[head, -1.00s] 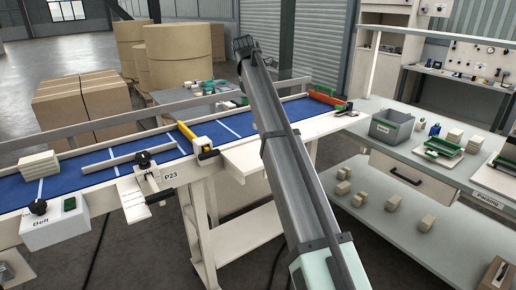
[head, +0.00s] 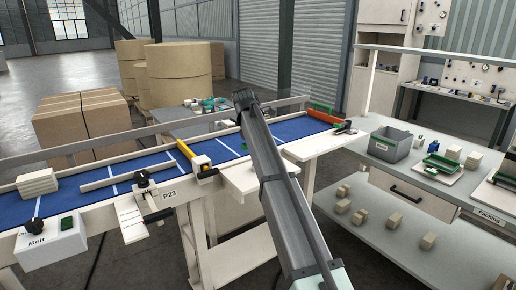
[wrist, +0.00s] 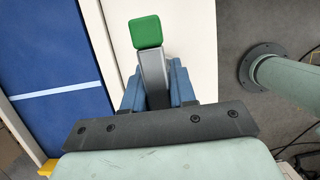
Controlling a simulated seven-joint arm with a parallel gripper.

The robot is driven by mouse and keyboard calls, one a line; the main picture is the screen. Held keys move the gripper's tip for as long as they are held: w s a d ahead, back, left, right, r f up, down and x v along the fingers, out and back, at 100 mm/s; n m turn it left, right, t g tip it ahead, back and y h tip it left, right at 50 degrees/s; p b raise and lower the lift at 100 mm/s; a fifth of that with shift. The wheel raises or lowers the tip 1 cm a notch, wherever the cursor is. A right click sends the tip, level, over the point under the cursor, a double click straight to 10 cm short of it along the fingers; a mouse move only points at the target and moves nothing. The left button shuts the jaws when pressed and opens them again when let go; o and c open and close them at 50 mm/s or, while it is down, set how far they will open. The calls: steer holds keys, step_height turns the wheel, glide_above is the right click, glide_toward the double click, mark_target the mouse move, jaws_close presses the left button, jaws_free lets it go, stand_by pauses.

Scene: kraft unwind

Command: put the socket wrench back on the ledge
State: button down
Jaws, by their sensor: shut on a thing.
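In the wrist view my gripper (wrist: 153,82) has its blue fingers closed on a grey bar with a green block at its end. I take this to be the socket wrench (wrist: 147,32); only part of it shows. Below it is a white surface, apparently the ledge (wrist: 195,60), with the blue belt to the left. I cannot tell how high the wrench is above it. In the head view the white ledge (head: 322,145) runs along the belt's near side, and my grey arm crosses in front of it. The wrench cannot be made out there.
A grey bin (head: 390,146) stands on the right bench.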

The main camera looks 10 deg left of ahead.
steer(key=c, duration=0.9)
jaws_free()
steer(key=v, duration=1.2)
